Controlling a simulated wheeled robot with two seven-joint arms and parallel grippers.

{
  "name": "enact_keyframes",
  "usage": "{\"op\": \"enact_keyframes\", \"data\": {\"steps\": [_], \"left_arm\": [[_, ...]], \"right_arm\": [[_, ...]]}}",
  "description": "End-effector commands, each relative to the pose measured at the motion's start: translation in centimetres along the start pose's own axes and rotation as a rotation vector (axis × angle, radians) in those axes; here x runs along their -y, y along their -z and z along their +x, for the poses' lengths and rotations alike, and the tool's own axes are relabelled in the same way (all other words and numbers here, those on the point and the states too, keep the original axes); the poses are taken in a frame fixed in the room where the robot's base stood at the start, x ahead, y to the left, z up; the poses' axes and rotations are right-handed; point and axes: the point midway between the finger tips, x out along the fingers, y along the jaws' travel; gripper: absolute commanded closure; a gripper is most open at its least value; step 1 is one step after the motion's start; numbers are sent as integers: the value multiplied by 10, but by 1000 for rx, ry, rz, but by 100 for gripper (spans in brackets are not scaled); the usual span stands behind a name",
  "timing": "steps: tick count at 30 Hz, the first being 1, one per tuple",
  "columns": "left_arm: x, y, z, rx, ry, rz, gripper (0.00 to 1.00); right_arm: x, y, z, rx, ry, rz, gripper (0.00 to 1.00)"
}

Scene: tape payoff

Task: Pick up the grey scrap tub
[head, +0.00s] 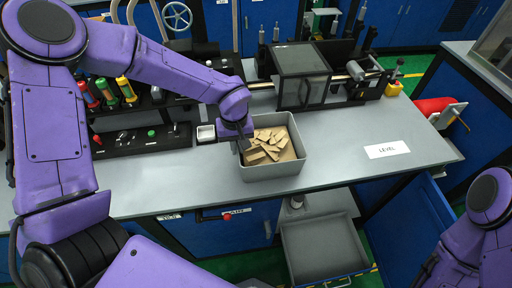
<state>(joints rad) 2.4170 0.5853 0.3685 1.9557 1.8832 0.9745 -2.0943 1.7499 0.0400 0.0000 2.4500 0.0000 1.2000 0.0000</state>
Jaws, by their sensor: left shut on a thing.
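The grey scrap tub (276,172) stands near the front edge of the grey bench, at the middle of the head view. Several brown scrap pieces (268,144) lie in it. My left gripper (243,146) points down at the tub's left wall and is shut on it, with the fingertips partly hidden by the wrist. I cannot tell whether the tub is clear of the bench top. My right arm shows at the lower right, but its gripper is out of view.
A machine with a dark box (302,75) is behind the tub. Below is an open drawer (324,248). The bench around the LEVEL label (387,150) is clear.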

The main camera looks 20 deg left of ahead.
Motion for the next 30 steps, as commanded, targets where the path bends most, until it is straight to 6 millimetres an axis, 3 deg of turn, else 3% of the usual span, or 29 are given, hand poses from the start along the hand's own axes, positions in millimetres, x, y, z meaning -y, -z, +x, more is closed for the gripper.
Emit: {"op": "enact_keyframes", "data": {"steps": [5,9,17,24,30], "left_arm": [[0,0,-7,1,0,-1,100],[0,0,-30,-1,-3,-1,100],[-5,-52,-91,-4,-3,4,100],[-10,-110,-115,-1,0,3,100],[-12,-134,-126,0,1,1,100]], "right_arm": [[0,-1,3,0,0,0,57],[1,-4,11,0,0,0,57],[2,-7,18,0,0,0,57],[3,-12,30,0,0,0,57],[3,-14,33,0,0,0,57]]}}
